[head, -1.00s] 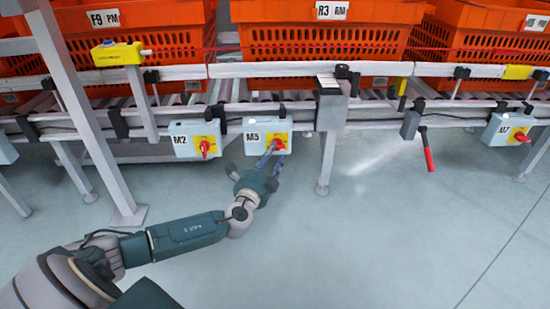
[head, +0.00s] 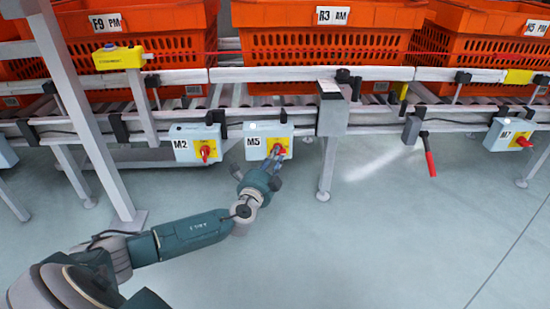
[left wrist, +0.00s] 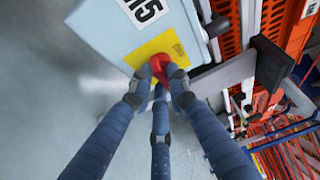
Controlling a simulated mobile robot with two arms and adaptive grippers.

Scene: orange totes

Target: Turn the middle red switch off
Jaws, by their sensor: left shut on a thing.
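The middle switch is a red knob (left wrist: 160,66) on a yellow plate (left wrist: 166,48), on the light box labelled M5 (head: 255,141). My left gripper (head: 277,158) reaches up to it from below. In the left wrist view its fingers (left wrist: 158,88) are closed around the red knob, partly hiding it. The knob's exact angle is hard to tell behind the fingers. My right gripper is not in view.
Another box, M2 (head: 183,148), with a red switch stands to the left, and M7 (head: 505,136) is far right. A red-handled lever (head: 429,156) hangs right of the metal post (head: 330,115). Orange totes (head: 320,55) sit on the conveyor above. The floor in front is clear.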

